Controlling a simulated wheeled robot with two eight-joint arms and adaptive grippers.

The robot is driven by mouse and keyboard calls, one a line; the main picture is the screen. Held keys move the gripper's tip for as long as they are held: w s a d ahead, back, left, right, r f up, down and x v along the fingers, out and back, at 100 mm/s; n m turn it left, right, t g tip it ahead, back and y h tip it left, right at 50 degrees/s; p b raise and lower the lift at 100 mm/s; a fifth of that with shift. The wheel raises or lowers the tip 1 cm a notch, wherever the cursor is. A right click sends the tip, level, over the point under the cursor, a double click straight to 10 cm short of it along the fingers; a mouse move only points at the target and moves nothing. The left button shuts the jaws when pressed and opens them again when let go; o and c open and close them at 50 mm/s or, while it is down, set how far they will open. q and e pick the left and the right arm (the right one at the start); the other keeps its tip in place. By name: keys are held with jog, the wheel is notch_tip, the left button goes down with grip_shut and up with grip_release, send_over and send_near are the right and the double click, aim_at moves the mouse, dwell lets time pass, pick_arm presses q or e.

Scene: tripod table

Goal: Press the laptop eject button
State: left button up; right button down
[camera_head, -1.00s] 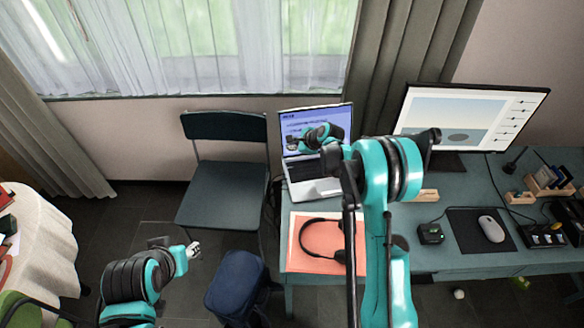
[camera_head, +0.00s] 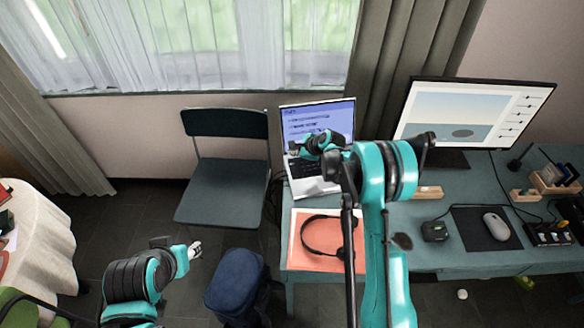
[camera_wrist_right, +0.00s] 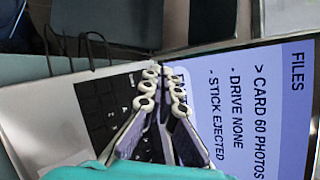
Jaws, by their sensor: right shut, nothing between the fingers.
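The open laptop (camera_head: 316,187) stands at the left end of the teal desk. Its lit screen (camera_wrist_right: 285,110) reads "FILES", "CARD 60 PHOTOS", "DRIVE NONE" and "STICK EJECTED" in the right wrist view. My right gripper (camera_wrist_right: 158,72) is shut and empty, its fingertips over the laptop between the dark keys (camera_wrist_right: 100,105) and the screen. I cannot tell whether they touch it. The gripper covers part of the screen text and keyboard, and no separate eject button can be made out. My left gripper (camera_head: 195,249) hangs low, left of the desk; its jaws are too small to read.
An orange mat (camera_head: 308,256) with headphones (camera_head: 308,240) lies in front of the laptop. A monitor (camera_head: 470,112), mouse (camera_head: 496,226) and small desk items are to the right. A chair (camera_head: 222,185) and blue bag (camera_head: 236,283) stand left of the desk.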

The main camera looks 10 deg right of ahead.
aim_at(293, 165)
jog(key=shift+f+b, duration=1.2)
jog(key=shift+f, duration=0.85)
jog(key=shift+f+b, duration=0.4)
jog(key=shift+b, duration=0.05)
jog(key=shift+f+b, duration=0.3)
jog(key=shift+f, duration=0.05)
jog(key=shift+r, duration=0.15)
jog(key=shift+r+p, duration=0.35)
jog(key=shift+r, duration=0.3)
